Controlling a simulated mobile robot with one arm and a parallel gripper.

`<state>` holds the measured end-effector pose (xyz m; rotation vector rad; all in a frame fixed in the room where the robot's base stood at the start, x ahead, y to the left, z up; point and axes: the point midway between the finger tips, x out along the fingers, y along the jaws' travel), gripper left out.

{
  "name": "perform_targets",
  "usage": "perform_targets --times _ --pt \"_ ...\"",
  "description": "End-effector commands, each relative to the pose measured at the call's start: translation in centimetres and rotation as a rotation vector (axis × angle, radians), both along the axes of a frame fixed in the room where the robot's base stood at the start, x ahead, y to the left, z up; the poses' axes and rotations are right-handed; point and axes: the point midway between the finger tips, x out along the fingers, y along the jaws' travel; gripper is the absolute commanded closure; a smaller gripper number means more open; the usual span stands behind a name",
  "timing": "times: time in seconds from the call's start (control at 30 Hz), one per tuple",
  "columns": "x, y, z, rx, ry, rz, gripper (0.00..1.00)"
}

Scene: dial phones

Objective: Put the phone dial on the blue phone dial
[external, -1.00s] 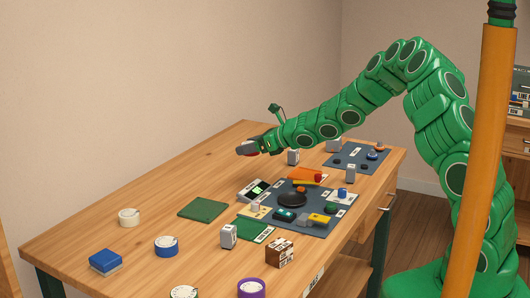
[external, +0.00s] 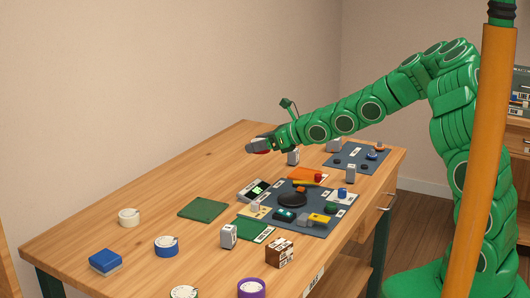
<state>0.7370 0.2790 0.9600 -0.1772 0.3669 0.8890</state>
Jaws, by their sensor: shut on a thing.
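My gripper (external: 256,146) is above the far part of the wooden table, pointing left. It is shut on a small red thing, probably the phone dial (external: 262,152), of which only a thin strip shows under the grey fingers. The blue phone dial (external: 166,247), a short blue cylinder with a white top, stands on the near left part of the table. The gripper is far behind it and to its right, well apart from it.
A cream dial (external: 129,218), a purple dial (external: 251,289) and a white-topped dial (external: 184,292) stand nearby. A blue block (external: 105,261) lies at left. A green mat (external: 203,209), a grey box (external: 229,236) and a cluttered dark mat (external: 318,229) lie rightward. The far left table is clear.

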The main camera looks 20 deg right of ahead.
Motion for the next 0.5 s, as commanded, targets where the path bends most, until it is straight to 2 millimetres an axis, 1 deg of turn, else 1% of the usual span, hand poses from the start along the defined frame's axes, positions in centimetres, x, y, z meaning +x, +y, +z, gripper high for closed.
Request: perform_targets --times 0.17,0.27,0.4,0.47,0.5 --pt "-2.6 3.7 1.3 -0.002 -0.004 0.092 0.69" --pt "-4.9 6.5 2.1 -0.003 -0.003 0.164 0.69" --pt "-9.0 10.5 3.1 0.0 -0.001 0.28 0.69" --pt "-10.9 12.0 3.4 -0.001 -0.003 0.332 0.69" --pt "-12.2 12.9 3.6 0.0 -0.002 0.363 0.69"
